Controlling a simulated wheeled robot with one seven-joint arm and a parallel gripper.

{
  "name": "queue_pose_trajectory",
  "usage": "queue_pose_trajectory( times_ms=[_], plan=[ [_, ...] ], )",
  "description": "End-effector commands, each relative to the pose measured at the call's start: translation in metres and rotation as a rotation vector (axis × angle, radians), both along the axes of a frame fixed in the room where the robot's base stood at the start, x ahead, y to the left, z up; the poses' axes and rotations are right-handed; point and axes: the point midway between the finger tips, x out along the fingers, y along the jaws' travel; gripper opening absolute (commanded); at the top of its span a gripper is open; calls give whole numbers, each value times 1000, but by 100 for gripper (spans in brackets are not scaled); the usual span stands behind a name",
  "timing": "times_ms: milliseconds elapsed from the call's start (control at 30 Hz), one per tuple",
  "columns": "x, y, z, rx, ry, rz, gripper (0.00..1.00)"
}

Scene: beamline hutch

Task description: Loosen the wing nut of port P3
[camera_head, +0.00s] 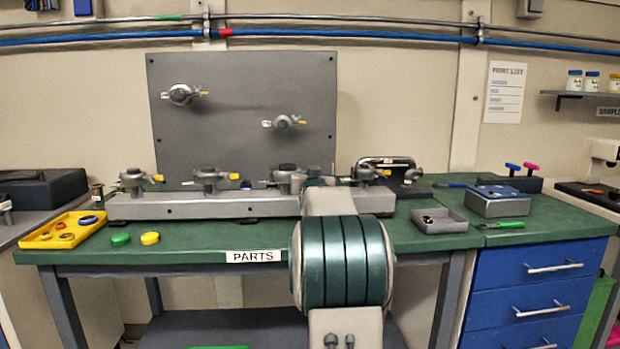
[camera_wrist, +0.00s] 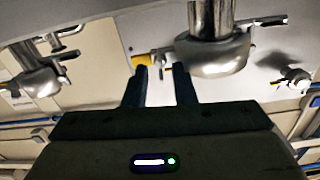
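A long grey manifold (camera_head: 200,206) on the green bench carries a row of clamped ports, with no readable port numbers. One clamp (camera_head: 288,177) stands just left of my arm, and another (camera_head: 370,173) just right of it. My gripper is mostly hidden behind my own arm in the head view. In the wrist view my gripper (camera_wrist: 160,70) has two dark fingers with a clear gap between them. A large metal clamp (camera_wrist: 215,55) is close to the fingers, and a yellow tab (camera_wrist: 142,60) lies by the left fingertip. I cannot tell whether they touch.
A grey panel (camera_head: 240,110) behind holds two more clamped ports. A yellow tray (camera_head: 63,231) with rings is at left, beside a green cap (camera_head: 121,239) and a yellow cap (camera_head: 150,238). A grey tray (camera_head: 438,221) is right of my arm. The front bench strip is mostly clear.

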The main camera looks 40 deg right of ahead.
Motion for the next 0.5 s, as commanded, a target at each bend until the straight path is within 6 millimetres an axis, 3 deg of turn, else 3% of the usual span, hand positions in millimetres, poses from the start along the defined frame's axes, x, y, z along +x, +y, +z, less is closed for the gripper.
queue_pose_trajectory(
  times_ms=[267,500],
  plan=[
    [1,0,0,85,-46,2,25],
    [0,-1,4,360,-218,3,25]
  ],
)
